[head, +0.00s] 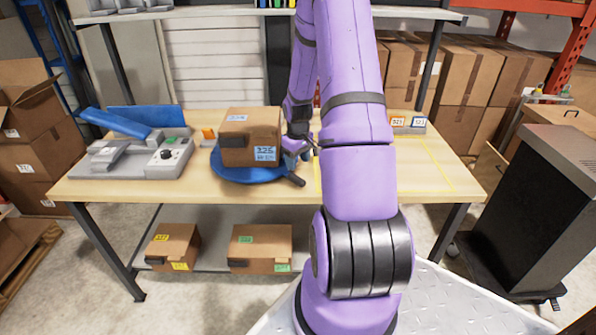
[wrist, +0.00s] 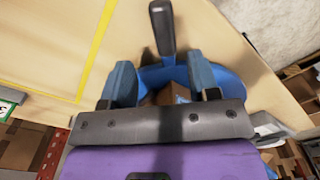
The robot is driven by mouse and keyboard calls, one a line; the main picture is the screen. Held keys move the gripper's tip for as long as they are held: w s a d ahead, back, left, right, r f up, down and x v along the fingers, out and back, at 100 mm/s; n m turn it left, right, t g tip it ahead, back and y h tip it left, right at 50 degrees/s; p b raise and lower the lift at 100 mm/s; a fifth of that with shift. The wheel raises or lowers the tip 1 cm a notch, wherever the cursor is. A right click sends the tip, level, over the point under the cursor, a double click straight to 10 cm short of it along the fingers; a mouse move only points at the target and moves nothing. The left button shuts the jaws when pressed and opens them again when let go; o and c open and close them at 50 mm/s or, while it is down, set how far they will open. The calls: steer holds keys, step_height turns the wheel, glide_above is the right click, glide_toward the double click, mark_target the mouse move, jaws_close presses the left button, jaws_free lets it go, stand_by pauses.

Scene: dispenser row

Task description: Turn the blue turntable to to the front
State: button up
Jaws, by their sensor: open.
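The blue turntable (head: 225,172) sits on the wooden workbench (head: 390,185), left of my arm. A closed cardboard box (head: 240,140) with blue-printed labels stands on it. A dark handle (head: 296,181) sticks out from the turntable's right front edge. My gripper (head: 296,148) is at the right side of the turntable, partly hidden by my arm. In the wrist view, my gripper (wrist: 160,78) has its two blue fingers spread apart. The dark handle (wrist: 162,28) shows ahead, between the lines of the fingers. The turntable (wrist: 232,88) shows behind them. I cannot tell whether a finger touches it.
A grey device (head: 140,155) with a blue arm stands left on the bench. An orange block (head: 208,134) sits behind the turntable. Small numbered signs (head: 408,123) stand at the back right. A yellow-outlined area right of the turntable looks empty. Boxes (head: 262,247) lie on the lower shelf.

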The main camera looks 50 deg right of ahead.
steer(key=shift+r, duration=1.85)
steer(key=a+r+t+h, duration=0.2)
steer(key=a+r, duration=1.6)
steer(key=r, duration=0.4)
steer(key=s+a+r+t+y, duration=0.1)
steer(key=s+a+r, duration=0.4)
steer(key=s+a, duration=0.3)
steer(key=s+a+r+n+t+y, duration=0.1)
steer(key=s+a+r+t, duration=0.1)
steer(key=s+a+r, duration=0.3)
steer(key=s+a, duration=0.3)
steer(key=s, duration=0.1)
steer(key=shift+r, duration=0.25)
